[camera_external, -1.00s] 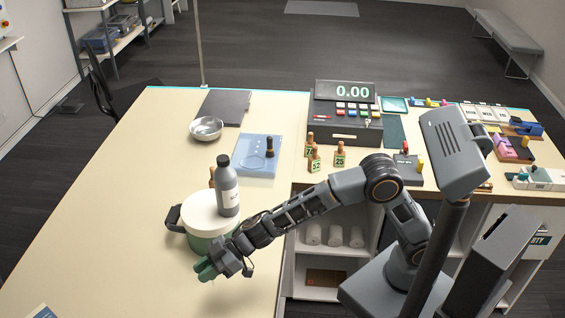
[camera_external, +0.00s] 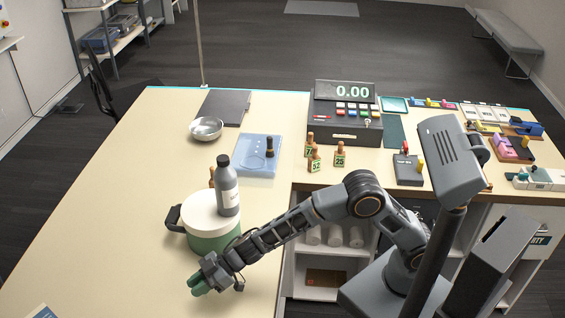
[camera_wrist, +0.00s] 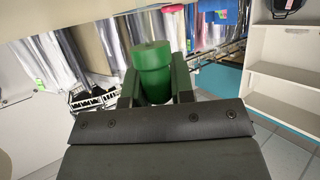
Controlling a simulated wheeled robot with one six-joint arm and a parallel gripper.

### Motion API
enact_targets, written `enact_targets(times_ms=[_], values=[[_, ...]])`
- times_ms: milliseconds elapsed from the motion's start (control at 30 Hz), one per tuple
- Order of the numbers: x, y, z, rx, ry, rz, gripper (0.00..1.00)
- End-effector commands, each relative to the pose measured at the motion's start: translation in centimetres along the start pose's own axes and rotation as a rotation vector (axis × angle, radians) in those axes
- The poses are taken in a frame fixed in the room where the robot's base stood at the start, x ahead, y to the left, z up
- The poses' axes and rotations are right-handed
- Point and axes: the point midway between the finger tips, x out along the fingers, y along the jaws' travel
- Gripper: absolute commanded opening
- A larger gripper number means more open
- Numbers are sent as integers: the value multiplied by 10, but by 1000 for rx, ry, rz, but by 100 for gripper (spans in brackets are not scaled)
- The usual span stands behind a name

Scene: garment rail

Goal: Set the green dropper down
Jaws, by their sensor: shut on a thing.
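My gripper (camera_external: 197,284) is low in the external view, in front of the lidded pot and over the near part of the pale counter (camera_external: 120,220). In the wrist view the green dropper (camera_wrist: 152,66), a stepped green cylinder with a wider top, sits between my two green fingers (camera_wrist: 155,90), which are shut on it. Its lower end is hidden behind my gripper body. In the external view the dropper cannot be told apart from the fingers. Whether it touches the counter cannot be told.
The counter's left side is clear.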

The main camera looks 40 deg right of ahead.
Motion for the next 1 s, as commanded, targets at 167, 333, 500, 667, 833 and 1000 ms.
enact_targets(times_ms=[167,333,500,667,833,1000], values=[[2,0,4,1,0,0,1],[1,0,3,1,0,0,38],[1,0,3,0,0,0,48],[1,0,2,0,0,0,48],[-9,0,-2,0,2,1,48],[-41,1,-2,0,3,2,48]])
